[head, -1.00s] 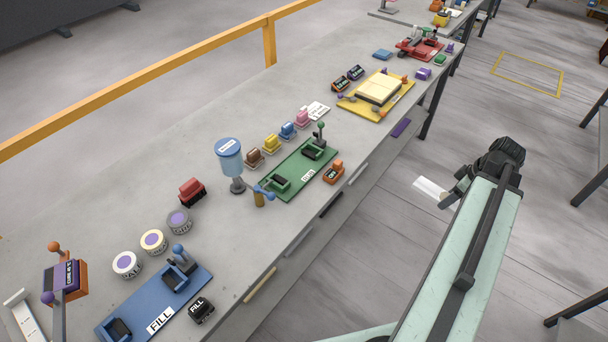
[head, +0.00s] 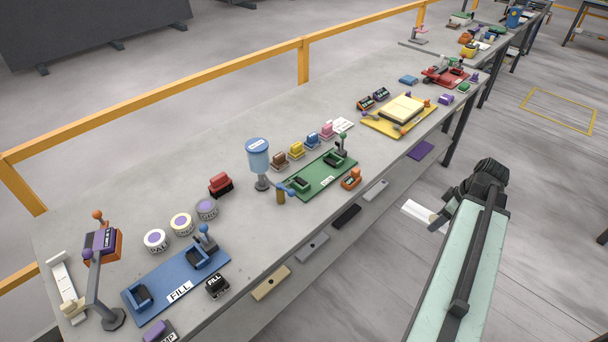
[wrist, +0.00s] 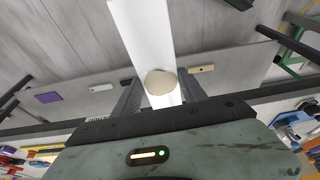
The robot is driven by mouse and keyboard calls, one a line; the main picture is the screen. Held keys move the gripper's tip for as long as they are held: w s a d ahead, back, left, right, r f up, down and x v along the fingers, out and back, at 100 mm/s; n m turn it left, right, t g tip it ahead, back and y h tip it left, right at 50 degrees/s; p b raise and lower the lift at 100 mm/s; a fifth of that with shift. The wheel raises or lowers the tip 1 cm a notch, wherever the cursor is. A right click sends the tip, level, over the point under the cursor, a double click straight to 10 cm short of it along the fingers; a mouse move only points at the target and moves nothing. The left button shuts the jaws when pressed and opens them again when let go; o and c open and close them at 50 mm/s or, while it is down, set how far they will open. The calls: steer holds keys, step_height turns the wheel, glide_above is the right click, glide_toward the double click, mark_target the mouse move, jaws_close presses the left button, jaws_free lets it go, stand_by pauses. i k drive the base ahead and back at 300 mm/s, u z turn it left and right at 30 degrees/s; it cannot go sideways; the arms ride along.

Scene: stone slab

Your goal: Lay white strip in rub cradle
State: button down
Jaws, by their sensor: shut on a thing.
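My gripper (head: 440,218) is shut on the white strip (head: 416,210), out over the floor in front of the bench. In the wrist view the strip (wrist: 146,38) runs up between the jaws, with a round cream knob (wrist: 160,82) on it. No sign that I can read says "rub". A green board (head: 318,178) on the bench carries two dark-lined green cradles and a green-knobbed lever; its label is too small to read. A blue board (head: 150,290) labelled FILL has two similar blue cradles. The strip is apart from all of these.
A yellow board (head: 372,124) with a cream pad lies farther along the bench. Several coloured strips, including a purple one (head: 421,150), sit along the bench's front side. A blue cup on a stand (head: 258,155) rises near the green board. An orange rail runs behind.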

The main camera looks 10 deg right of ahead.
mark_target(317, 171)
steer(key=u, duration=3.7)
steer(key=k, duration=2.6)
steer(key=z, duration=1.35)
steer(key=i, duration=1)
steer(key=u, duration=0.05)
